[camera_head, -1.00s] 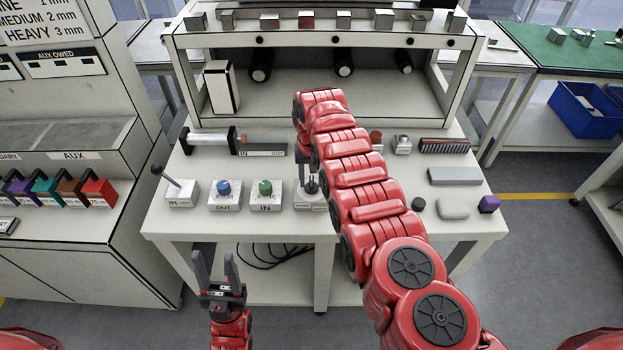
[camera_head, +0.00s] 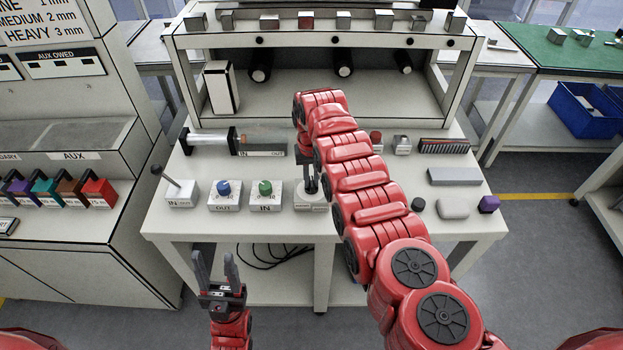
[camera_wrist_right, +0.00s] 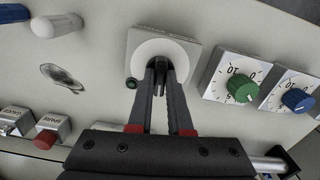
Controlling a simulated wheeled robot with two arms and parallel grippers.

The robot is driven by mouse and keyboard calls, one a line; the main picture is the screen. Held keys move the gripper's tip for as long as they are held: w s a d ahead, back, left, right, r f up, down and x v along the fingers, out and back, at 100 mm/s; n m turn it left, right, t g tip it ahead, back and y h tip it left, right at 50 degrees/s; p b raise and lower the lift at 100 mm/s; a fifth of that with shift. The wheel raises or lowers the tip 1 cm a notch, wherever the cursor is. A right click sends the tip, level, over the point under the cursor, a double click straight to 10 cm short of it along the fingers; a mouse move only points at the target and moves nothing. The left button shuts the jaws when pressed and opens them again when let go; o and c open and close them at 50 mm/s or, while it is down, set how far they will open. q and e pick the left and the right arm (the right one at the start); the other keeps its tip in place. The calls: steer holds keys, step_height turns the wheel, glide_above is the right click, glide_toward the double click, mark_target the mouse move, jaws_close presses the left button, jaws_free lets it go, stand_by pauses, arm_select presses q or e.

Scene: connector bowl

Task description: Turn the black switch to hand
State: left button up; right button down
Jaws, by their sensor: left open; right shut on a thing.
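The black switch stands on a pale square base (camera_head: 310,203) at the front middle of the bench. In the right wrist view its base (camera_wrist_right: 144,40) carries a white round dial, and the dark handle (camera_wrist_right: 161,86) shows between the fingers. My right gripper (camera_head: 311,184) reaches down over the switch. In the right wrist view this gripper (camera_wrist_right: 160,68) is shut on the handle. The fingers hide much of the switch, and I cannot read a "hand" mark. My left gripper (camera_head: 219,273) is open and empty, low in front of the bench.

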steer(key=n+b, duration=0.1)
steer(key=n, duration=0.2)
steer(key=shift+w+f, duration=0.1)
steer(key=shift+n+b, duration=1.75)
steer(key=shift+n, duration=0.55)
steer(key=c, duration=0.8)
jaws_free()
steer(key=shift+c, duration=0.2)
steer(key=shift+r, duration=0.45)
step_height(320, 180, up, 8)
steer(key=shift+a+r+b, duration=0.1)
steer(key=shift+r+b, duration=0.1)
steer(key=shift+b, duration=0.4)
step_height(320, 180, up, 8)
steer(key=p, duration=0.8)
glide_above(311, 182)
steer(key=shift+w+r, duration=0.1)
steer(key=shift+r, duration=0.1)
